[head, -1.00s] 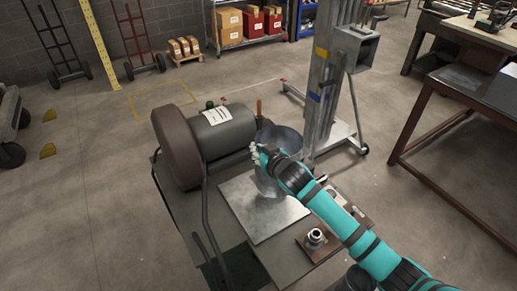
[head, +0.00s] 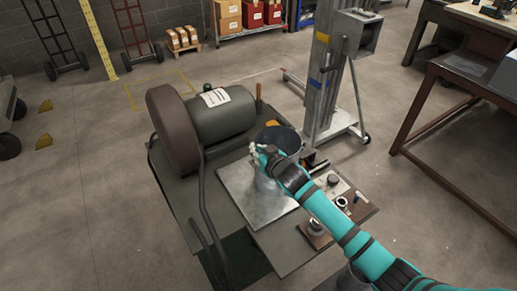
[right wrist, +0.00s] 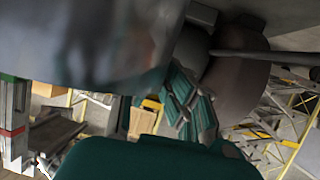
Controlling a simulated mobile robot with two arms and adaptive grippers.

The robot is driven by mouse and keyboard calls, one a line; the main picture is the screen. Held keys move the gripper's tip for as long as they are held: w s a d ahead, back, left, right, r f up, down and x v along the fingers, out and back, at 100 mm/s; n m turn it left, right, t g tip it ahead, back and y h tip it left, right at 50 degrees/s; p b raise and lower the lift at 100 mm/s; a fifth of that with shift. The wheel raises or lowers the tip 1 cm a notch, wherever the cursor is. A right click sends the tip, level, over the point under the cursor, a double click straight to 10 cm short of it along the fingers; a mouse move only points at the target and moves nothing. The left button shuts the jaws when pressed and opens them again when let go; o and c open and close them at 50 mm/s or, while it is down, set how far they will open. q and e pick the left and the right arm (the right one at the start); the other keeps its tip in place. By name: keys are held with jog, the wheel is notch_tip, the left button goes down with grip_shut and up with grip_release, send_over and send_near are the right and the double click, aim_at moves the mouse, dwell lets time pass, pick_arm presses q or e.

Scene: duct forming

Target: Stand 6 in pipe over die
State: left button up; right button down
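In the right wrist view, a large blurred grey surface, likely the pipe (right wrist: 85,40), fills the upper left beside the teal gripper parts. No die can be made out with certainty; the pipe may hide it. My left gripper is not in view.
A dark green motor (head: 222,117) with a brown round housing (head: 172,130) stands left of the plate. A board (head: 352,208) with small round fittings lies right of it, under my arm. A lift mast (head: 322,85) stands behind. A brown-legged table (head: 440,120) is at right.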

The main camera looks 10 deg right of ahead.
jog(key=shift+f, duration=0.3)
dwell(0.7)
jog(key=c, duration=1.4)
grip_release()
jog(key=shift+f, duration=0.1)
notch_tip(320, 180, up, 10)
